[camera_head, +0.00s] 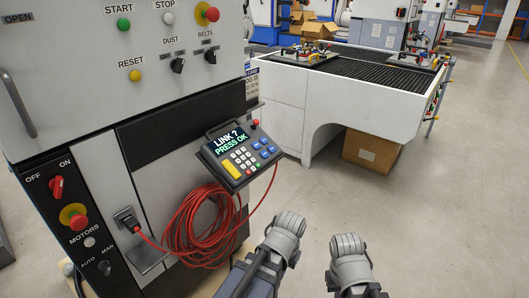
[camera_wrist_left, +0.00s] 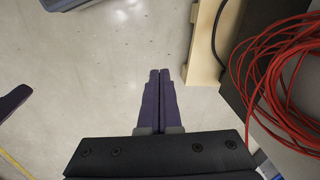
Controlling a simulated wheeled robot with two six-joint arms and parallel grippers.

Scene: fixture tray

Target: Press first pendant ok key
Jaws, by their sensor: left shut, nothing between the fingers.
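The pendant (camera_head: 241,153) hangs tilted on the front of the white cabinet in the head view. Its screen (camera_head: 231,139) reads "LINK ? PRESS OK". Below are white number keys, blue keys and a larger yellow key (camera_head: 232,170); their labels are too small to read, so I cannot tell which is ok. My left gripper (camera_wrist_left: 159,73) is shut and empty in the left wrist view, pointing over bare floor; the pendant is not in that view. In the head view only my arm links show, below and right of the pendant. A dark tip at the wrist view's left edge may be my right gripper.
A coiled red cable (camera_head: 197,226) hangs below the pendant, close to my left arm; it also shows in the left wrist view (camera_wrist_left: 285,85). The cabinet (camera_head: 85,100) carries several knobs and buttons. A white slatted table (camera_head: 290,100) stands behind. Floor at right is clear.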

